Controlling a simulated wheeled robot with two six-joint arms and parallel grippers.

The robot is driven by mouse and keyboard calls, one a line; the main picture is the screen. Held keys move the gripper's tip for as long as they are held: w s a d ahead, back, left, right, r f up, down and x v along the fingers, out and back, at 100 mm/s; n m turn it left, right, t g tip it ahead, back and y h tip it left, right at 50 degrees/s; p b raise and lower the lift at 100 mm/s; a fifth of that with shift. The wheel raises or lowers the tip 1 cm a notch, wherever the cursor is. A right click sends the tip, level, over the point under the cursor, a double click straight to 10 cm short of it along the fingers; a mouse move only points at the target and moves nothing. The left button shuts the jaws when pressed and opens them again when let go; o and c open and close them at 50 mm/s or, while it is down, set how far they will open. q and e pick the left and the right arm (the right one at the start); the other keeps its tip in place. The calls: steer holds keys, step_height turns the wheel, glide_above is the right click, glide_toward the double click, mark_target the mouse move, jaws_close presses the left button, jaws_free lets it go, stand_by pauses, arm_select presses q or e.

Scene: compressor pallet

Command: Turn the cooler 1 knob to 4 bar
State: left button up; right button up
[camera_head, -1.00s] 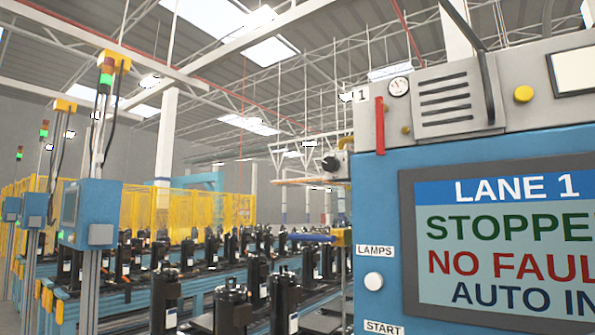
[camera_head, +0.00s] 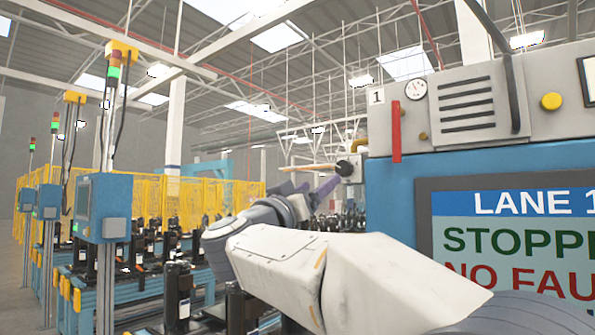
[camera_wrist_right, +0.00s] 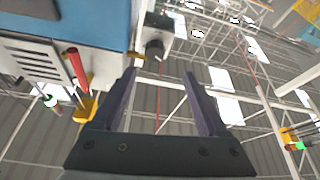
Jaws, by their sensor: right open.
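A black round knob (camera_head: 345,168) sits on a small grey box at the left side of the blue and grey cabinet marked 1. It also shows in the right wrist view (camera_wrist_right: 155,48), just beyond and between my fingertips. My right gripper (camera_head: 325,186) is open and empty, reaching up close to the knob from the lower left. In the right wrist view its two dark fingers (camera_wrist_right: 159,73) are spread, apart from the knob. A round white gauge (camera_head: 416,89) is on the cabinet's grey top; its reading is too small to tell. My left gripper is not in view.
A red lever (camera_head: 396,132) stands on the cabinet front, right of the knob. A yellow pipe (camera_head: 360,146) lies just above the knob. The lane screen (camera_head: 515,235) reads STOPPED. Black compressors (camera_head: 178,290) and a yellow fence (camera_head: 150,205) are at left.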

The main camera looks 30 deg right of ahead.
mark_target(341, 169)
steer(key=shift+g, duration=0.3)
steer(key=p+x, duration=0.1)
steer(key=x, duration=0.2)
steer(key=p+x, duration=0.2)
steer(key=x, duration=0.1)
steer(key=p+x, duration=0.1)
steer(key=x, duration=0.2)
steer(key=shift+s+d+r+p, duration=0.2)
steer(key=shift+s+r+p, duration=0.05)
steer(key=shift+s+p, duration=0.15)
steer(key=shift+w+d+r, duration=0.15)
steer(key=shift+w+d, duration=0.2)
steer(key=shift+d, duration=0.25)
jaws_close()
